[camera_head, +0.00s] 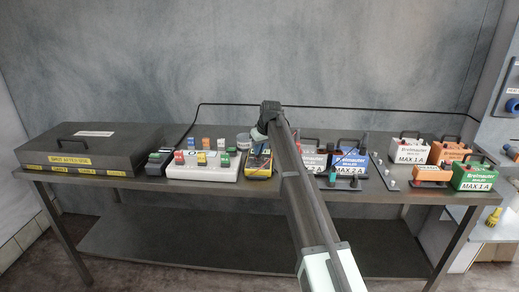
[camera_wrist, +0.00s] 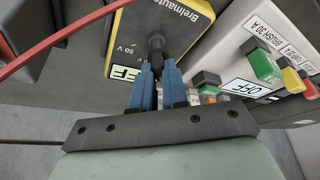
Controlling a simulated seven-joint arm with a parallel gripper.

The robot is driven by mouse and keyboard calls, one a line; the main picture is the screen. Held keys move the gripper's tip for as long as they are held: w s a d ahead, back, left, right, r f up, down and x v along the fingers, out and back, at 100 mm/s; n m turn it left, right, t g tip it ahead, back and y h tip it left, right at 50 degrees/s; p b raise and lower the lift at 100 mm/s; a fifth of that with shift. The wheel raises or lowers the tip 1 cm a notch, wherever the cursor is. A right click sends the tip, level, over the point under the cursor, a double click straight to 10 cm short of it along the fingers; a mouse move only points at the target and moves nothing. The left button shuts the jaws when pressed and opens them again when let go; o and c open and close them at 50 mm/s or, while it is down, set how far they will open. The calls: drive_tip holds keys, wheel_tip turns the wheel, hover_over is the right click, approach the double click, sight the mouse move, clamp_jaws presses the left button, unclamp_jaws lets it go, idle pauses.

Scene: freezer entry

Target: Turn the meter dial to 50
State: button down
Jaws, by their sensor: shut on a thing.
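The yellow-edged dark meter (camera_head: 258,167) stands on the table near the middle in the head view. It also shows large in the wrist view (camera_wrist: 182,22), upside down or tilted. The small black dial (camera_wrist: 156,42) is on its face, with a "50 V" mark to its left. A pale display window on the meter appears to read "OFF". My gripper (camera_wrist: 156,68) has two blue fingers shut on the dial, one on each side. The fingertips hide part of the dial, so where it points is hard to tell. My arm partly hides the meter's surroundings in the head view.
A white switch box (camera_head: 205,172) with coloured switches, marked "OFF", stands close beside the meter. A red cable (camera_wrist: 62,38) crosses the wrist view. A dark case (camera_head: 85,150) is at the left; orange (camera_head: 432,174) and green (camera_head: 474,177) boxes are at the right.

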drive_tip(key=m, duration=0.2)
drive_tip(key=m+h, duration=0.1)
drive_tip(key=m, duration=0.1)
drive_tip(key=shift+s+a+m+t+h, duration=0.1)
drive_tip(key=shift+a+m+t+h, duration=0.05)
drive_tip(key=shift+m+t+h, duration=0.2)
drive_tip(key=m+h, duration=0.1)
drive_tip(key=m, duration=0.3)
drive_tip(key=shift+a+h, duration=0.15)
drive_tip(key=shift+h, duration=0.2)
drive_tip(key=m, duration=0.2)
drive_tip(key=m+h, duration=0.1)
drive_tip(key=m, duration=0.2)
drive_tip(key=shift+a+h, duration=0.1)
drive_tip(key=shift+h, duration=0.2)
drive_tip(key=shift+m+g+h, duration=0.5)
drive_tip(key=shift+m+g, duration=0.25)
drive_tip(key=shift+m, duration=1.1)
drive_tip(key=c, duration=1.1)
unclamp_jaws()
drive_tip(key=shift+c, duration=0.2)
